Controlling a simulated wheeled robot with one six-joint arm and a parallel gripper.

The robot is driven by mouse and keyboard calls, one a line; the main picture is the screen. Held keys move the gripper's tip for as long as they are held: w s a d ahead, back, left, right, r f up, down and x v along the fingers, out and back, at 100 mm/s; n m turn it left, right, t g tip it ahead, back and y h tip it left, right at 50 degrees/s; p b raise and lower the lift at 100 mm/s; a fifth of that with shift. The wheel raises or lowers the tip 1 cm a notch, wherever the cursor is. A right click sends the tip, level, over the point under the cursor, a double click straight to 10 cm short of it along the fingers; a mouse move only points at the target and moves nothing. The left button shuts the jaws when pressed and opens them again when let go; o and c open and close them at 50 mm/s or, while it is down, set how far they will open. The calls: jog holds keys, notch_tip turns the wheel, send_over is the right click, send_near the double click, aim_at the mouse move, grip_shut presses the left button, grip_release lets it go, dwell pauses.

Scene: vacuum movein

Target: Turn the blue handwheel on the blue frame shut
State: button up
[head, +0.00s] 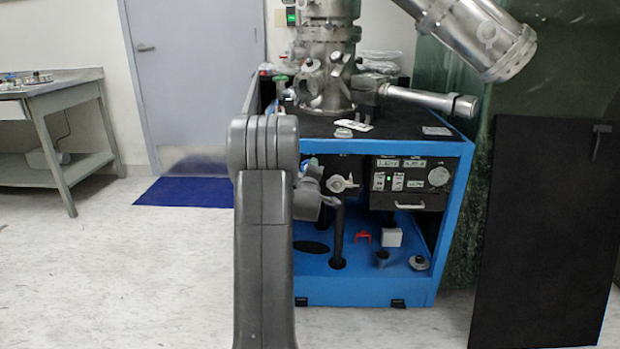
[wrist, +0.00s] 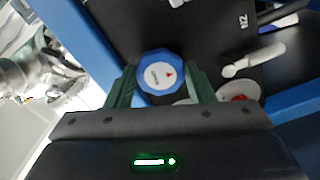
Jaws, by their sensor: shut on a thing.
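The blue handwheel (wrist: 159,72) shows in the wrist view as a faceted blue knob with a white face and a small red mark. My gripper (wrist: 161,84) has its two green fingers on either side of the wheel, shut on it. In the head view, a small bit of the blue handwheel (head: 307,167) shows beside my arm, which hides most of the gripper. The blue frame (head: 458,200) stands behind my arm and carries the steel vacuum chamber (head: 325,85) on its black top.
A black control panel (head: 409,184) sits at the frame's right front. A red part (head: 363,237) and a white block (head: 392,237) lie on the lower shelf. A black board (head: 545,240) stands at right, a workbench (head: 50,95) at left. The floor at left is open.

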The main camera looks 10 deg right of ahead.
jog(key=shift+a+m+b, duration=0.2)
jog(key=shift+m+b, duration=0.4)
jog(key=shift+m, duration=7.6)
jog(key=shift+a+m+b, duration=0.15)
jog(key=shift+m+b, duration=0.4)
jog(key=shift+m, duration=7.65)
jog(key=o, duration=1)
jog(key=shift+c, duration=0.2)
